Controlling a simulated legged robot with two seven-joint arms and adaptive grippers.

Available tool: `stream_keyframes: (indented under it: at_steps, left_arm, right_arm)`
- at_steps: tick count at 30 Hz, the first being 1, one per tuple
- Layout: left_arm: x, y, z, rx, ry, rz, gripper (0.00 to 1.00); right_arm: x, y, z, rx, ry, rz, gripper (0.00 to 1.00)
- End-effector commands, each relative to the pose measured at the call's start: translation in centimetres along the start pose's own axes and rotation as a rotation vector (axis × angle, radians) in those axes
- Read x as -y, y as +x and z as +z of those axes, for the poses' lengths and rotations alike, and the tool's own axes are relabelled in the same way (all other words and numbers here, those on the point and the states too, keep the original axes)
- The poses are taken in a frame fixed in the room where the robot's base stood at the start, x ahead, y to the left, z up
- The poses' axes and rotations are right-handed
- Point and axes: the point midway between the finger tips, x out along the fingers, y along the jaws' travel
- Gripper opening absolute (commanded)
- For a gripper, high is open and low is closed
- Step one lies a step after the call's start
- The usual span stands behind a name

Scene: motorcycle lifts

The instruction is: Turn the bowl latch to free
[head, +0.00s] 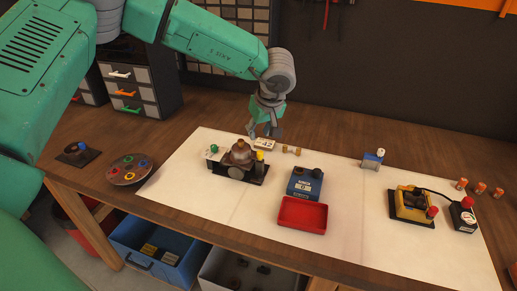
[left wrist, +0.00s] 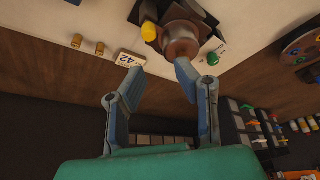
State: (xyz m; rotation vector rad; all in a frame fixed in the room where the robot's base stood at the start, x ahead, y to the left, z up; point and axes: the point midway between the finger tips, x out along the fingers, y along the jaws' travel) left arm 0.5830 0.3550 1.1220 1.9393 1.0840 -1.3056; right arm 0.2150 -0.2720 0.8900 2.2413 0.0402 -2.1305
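A carburetor-like unit with a brown domed bowl (head: 238,153) stands on a dark base on the white mat, left of centre; the bowl also shows in the left wrist view (left wrist: 181,44). A small yellow-topped part (head: 260,156) stands at its right side, and it shows in the left wrist view too (left wrist: 149,32). I cannot tell which part is the latch. My left gripper (head: 264,132) points down just behind and above the unit. In the left wrist view its two fingers (left wrist: 158,72) are apart with nothing between them. My right gripper is not in view.
A green button (head: 214,148) is left of the unit and a white numbered tag (head: 264,144) behind it. A blue box (head: 304,183) and red tray (head: 302,215) stand to the right. A yellow device (head: 411,203) is farther right. The mat between is mostly clear.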

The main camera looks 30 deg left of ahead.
Motion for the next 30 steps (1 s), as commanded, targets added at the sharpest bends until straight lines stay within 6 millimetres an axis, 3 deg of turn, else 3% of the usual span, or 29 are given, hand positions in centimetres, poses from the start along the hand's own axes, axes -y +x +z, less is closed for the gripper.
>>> stream_keyframes:
  at_steps: [8, 15, 21, 28, 29, 30]
  left_arm:
    - [-1.1, 5.3, 1.0, -0.011, 0.008, -0.009, 0.27]
    - [-0.5, 9.4, 0.3, -0.006, 0.004, -0.003, 0.27]
    - [-0.1, 11.1, -0.2, 0.000, 0.003, 0.000, 0.27]
    - [-0.4, 11.1, -0.1, -0.003, 0.004, -0.003, 0.27]
    - [-0.4, 11.0, -0.1, -0.004, 0.004, -0.003, 0.21]
    - [-0.5, 10.8, 0.1, -0.006, 0.004, -0.003, 0.07]
  right_arm:
    - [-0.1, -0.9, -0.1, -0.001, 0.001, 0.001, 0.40]
    - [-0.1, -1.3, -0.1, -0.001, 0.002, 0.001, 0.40]
    - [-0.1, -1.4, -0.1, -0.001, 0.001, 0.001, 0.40]
    - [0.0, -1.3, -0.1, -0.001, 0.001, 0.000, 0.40]
    - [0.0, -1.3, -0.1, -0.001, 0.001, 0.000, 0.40]
    - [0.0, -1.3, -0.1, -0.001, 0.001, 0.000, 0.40]
